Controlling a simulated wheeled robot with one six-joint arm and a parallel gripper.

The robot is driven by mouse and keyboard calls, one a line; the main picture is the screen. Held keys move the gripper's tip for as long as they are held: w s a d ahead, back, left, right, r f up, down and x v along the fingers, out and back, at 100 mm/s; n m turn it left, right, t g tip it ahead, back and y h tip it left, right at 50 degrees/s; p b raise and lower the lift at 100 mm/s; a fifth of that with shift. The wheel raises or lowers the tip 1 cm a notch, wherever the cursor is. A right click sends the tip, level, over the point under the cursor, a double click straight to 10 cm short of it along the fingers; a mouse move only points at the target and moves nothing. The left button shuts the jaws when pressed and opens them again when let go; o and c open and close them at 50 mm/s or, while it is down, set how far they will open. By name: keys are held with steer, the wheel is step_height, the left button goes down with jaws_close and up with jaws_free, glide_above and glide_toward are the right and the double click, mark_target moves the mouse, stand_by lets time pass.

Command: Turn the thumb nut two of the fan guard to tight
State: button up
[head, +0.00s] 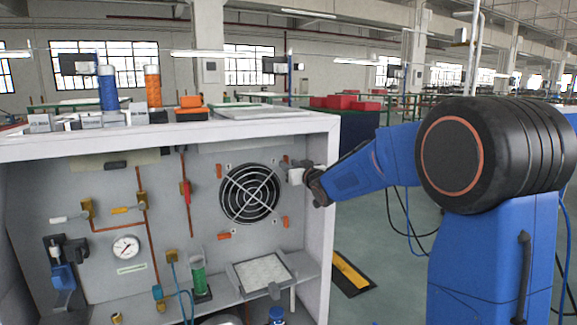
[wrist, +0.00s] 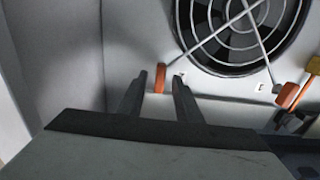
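The fan guard (head: 250,193) is a round wire grille over a dark fan on the grey panel. Orange thumb nuts sit around it: upper right (head: 284,160), lower right (head: 285,222), lower left (head: 224,236) and upper left. My gripper (head: 289,173) is at the guard's upper right, close to that nut. In the wrist view, my gripper (wrist: 159,80) has its two dark fingers apart, with an orange thumb nut (wrist: 160,78) between their tips. Gaps show on both sides of the nut. The guard (wrist: 240,30) is at the upper right there. The nut's number is not readable.
The white cabinet's right wall (head: 318,220) stands close to my arm. A pressure gauge (head: 126,247), copper pipes and valve handles are on the panel to the left. A tilted tray (head: 262,272) is below the fan. Another orange nut (wrist: 287,95) shows in the wrist view.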

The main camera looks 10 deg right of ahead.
steer(key=v, duration=1.5)
steer(key=shift+s, duration=0.4)
steer(key=shift+s+d, duration=0.1)
steer(key=shift+d, duration=0.1)
steer(key=s+d+f+m+g+h, duration=0.1)
steer(key=s+d+f+g+h, duration=0.25)
steer(key=s, duration=0.45)
steer(key=s+d+f+m+g+h, duration=0.2)
steer(key=s+f, duration=0.3)
steer(key=s, duration=0.4)
steer(key=s+a+f+g, duration=0.1)
steer(key=s+f+g, duration=0.2)
steer(key=s, duration=0.9)
steer(key=s+a+f+g+y, duration=0.1)
steer(key=s+f+g, duration=0.3)
steer(key=s, duration=0.9)
step_height(320, 180, down, 4)
steer(key=shift+a+r+n, duration=0.2)
steer(key=shift+a+n, duration=0.1)
steer(key=shift+a, duration=0.25)
steer(key=shift+o, duration=0.4)
steer(key=shift+y, duration=0.25)
